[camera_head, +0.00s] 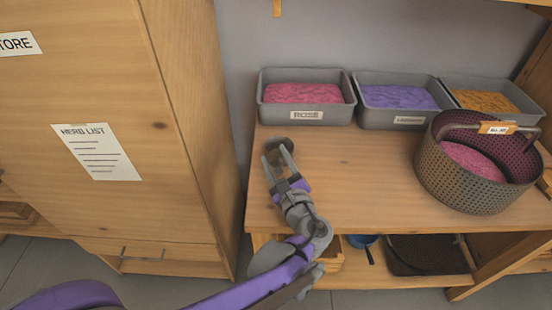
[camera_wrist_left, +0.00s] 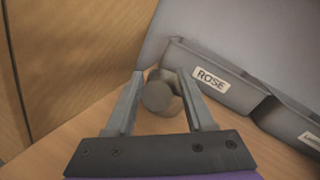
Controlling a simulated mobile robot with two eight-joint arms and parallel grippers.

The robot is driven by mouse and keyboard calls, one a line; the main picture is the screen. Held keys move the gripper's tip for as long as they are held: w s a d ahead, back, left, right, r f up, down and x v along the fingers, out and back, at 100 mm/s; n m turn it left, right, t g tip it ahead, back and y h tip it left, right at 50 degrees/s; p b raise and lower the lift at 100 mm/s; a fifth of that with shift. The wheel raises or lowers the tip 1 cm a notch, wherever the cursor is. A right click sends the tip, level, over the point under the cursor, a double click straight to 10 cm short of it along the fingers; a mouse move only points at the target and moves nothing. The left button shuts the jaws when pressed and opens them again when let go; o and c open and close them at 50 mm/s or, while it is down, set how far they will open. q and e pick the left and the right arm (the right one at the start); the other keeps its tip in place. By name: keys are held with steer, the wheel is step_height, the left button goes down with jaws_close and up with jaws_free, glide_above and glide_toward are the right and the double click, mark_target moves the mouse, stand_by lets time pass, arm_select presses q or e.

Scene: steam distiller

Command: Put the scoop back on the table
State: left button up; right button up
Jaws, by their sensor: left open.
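The scoop (camera_head: 276,144), a small dark grey-brown rounded thing, is at the left end of the wooden table (camera_head: 350,185), in front of the ROSE tray. It appears to rest on the tabletop. My left gripper (camera_head: 277,154) is open, with its fingertips at the scoop. In the left wrist view the scoop (camera_wrist_left: 158,96) shows end-on between the two spread fingers of the left gripper (camera_wrist_left: 159,78). Its far side is partly hidden, and I cannot tell whether a finger touches it. My right gripper is not in view.
Grey trays of pink ROSE (camera_head: 307,117), purple (camera_head: 400,122) and orange (camera_head: 490,82) material line the table's back. A perforated basket (camera_head: 440,184) with pink material stands at the right. A tall wooden cabinet (camera_head: 185,120) borders the left. The table's middle is clear.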

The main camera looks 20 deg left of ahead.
arm_select(q)
steer(key=shift+r, duration=0.1)
steer(key=shift+s+d+r, duration=0.1)
steer(key=shift+s+d, duration=0.05)
steer(key=shift+s, duration=0.05)
steer(key=p+v, duration=0.1)
steer(key=v, duration=1)
steer(key=shift+s+d, duration=0.1)
steer(key=shift+s, duration=0.15)
